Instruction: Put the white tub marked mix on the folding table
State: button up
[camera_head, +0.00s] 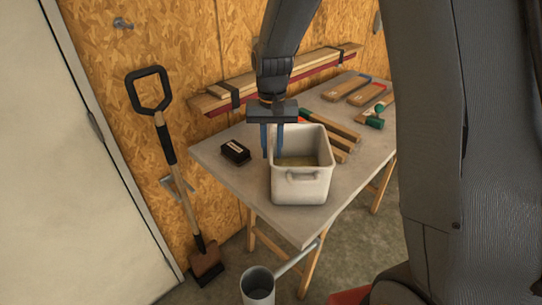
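A white tub (302,187) with a handle on its near side stands upright over the grey-topped table (225,164); whether its base touches the top is hard to tell. Some tan contents show inside it. No marking can be read on the side facing me. My gripper (272,150) points down at the tub's left rim. Its two blue fingers are a little apart, one by the outer left side and one by the rim or inside. Whether they press on the wall cannot be told. The table has wooden trestle-like legs.
A small black box (235,152) lies left of the tub. Wooden pieces (343,133) lie behind it, with a green-headed tool (375,119) further right. A watering can (258,286) stands below the near edge. A shovel (180,185) leans on the wall.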

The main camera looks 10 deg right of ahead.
notch_tip(320, 180, up, 10)
jog(key=shift+f+b, duration=0.1)
jog(key=shift+b, duration=1.1)
